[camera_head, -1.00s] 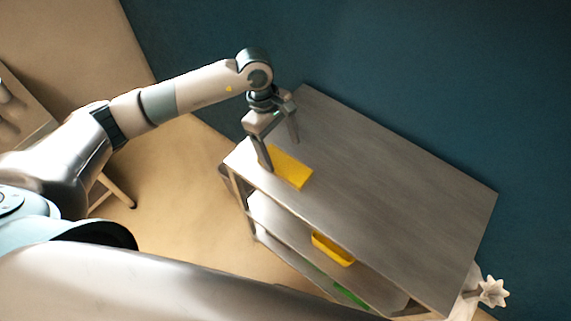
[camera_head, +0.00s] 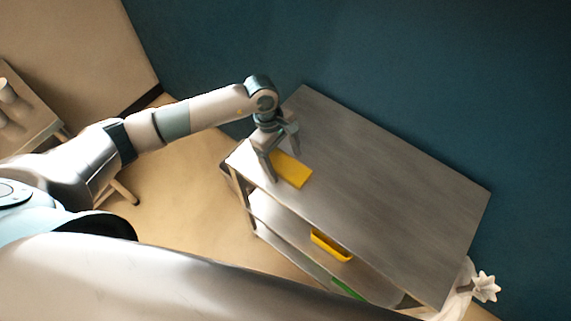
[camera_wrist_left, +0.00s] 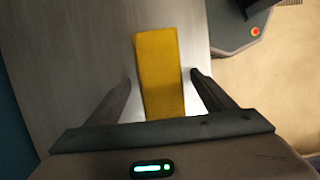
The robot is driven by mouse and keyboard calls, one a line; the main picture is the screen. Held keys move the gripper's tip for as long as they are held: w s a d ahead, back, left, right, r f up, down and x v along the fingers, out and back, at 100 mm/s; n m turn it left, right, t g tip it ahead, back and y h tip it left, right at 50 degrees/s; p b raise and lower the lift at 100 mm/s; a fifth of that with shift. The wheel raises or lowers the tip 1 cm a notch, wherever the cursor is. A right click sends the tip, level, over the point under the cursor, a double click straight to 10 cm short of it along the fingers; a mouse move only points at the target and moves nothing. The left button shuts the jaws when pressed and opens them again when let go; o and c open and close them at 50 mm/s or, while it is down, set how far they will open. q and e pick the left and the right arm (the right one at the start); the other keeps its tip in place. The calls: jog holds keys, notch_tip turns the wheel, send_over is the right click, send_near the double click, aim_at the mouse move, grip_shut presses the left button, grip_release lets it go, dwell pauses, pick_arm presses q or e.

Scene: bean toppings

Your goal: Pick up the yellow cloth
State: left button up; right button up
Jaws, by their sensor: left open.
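The yellow cloth (camera_head: 294,172) lies flat on the grey top of the shelf unit (camera_head: 385,185), near its left end. It is a flat rectangle. My left gripper (camera_head: 284,167) points down over the left part of the cloth, with its fingers apart. In the left wrist view the cloth (camera_wrist_left: 160,72) runs lengthwise between the two open fingers of the left gripper (camera_wrist_left: 160,80), with a gap on each side. Nothing is held. My right gripper is not in view.
A yellow bin (camera_head: 331,246) sits on a lower shelf, with a green item (camera_head: 348,289) below it. A white bag-like object (camera_head: 462,290) is at the unit's right end. The rest of the top is clear. A dark blue wall (camera_head: 400,70) stands behind.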

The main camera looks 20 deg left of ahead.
aim_at(289, 166)
pick_arm(q)
jog(key=shift+c, duration=0.7)
jog(key=c, duration=1)
jog(key=shift+r+b, duration=0.7)
jog(key=shift+r, duration=0.1)
jog(key=shift+d+r+b, duration=0.2)
jog(key=shift+r+b, duration=0.6)
jog(key=shift+r, duration=0.4)
jog(key=s+d+r+b, duration=0.1)
jog(key=d+r, duration=0.1)
jog(key=d, duration=0.1)
jog(key=s+d+r+b, duration=0.1)
jog(key=d+r+b, duration=0.1)
jog(key=d, duration=0.2)
jog(key=s+d+r+b, duration=0.1)
jog(key=s+d+r, duration=0.1)
jog(key=d+r, duration=0.1)
jog(key=shift+d+b, duration=0.3)
